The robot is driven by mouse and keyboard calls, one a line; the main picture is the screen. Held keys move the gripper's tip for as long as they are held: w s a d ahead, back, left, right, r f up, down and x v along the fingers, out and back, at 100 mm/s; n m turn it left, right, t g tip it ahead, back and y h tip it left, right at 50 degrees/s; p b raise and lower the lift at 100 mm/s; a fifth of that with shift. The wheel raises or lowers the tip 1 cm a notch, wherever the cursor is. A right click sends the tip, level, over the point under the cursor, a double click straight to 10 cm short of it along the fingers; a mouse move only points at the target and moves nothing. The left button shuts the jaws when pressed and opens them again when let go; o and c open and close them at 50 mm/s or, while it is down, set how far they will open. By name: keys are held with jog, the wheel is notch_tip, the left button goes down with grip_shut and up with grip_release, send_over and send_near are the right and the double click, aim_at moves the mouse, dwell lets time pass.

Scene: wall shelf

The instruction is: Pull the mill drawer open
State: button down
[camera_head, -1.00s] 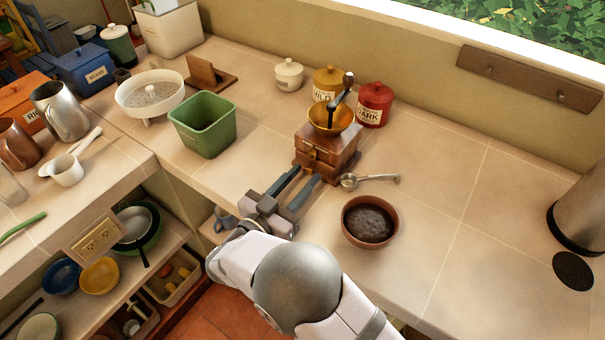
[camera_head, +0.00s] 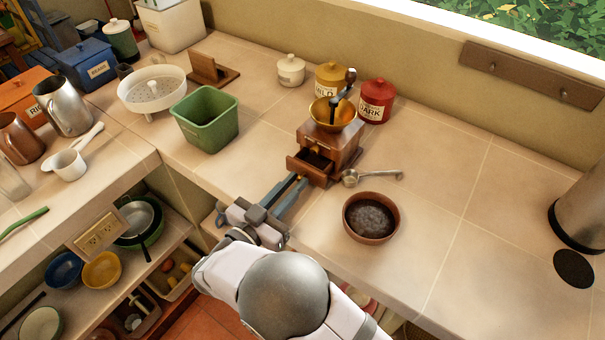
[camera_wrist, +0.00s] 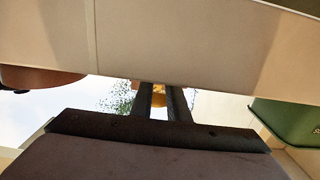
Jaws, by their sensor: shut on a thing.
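The coffee mill (camera_head: 333,141) is a brown wooden box with a brass bowl and a dark crank on top, standing on the tiled counter. Its small drawer (camera_head: 309,166) is pulled part way out toward my gripper, and its dark inside shows from above. My gripper (camera_head: 298,181) is at the drawer's front, shut on the drawer's knob, which the fingers mostly hide. In the wrist view the two dark fingers (camera_wrist: 162,102) are close together, with a small bit of yellow beyond them. The mill itself is hard to make out there.
A metal scoop (camera_head: 352,178) lies right of the drawer, close by. A brown bowl of dark grounds (camera_head: 371,218) stands to the right in front. A green bin (camera_head: 205,120) is at left. Red (camera_head: 376,101) and yellow (camera_head: 330,80) canisters stand behind the mill.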

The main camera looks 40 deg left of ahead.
jog(key=shift+s, duration=1.05)
jog(key=c, duration=1.7)
grip_release()
jog(key=s+b, duration=0.2)
jog(key=s, duration=0.5)
jog(key=shift+s, duration=0.15)
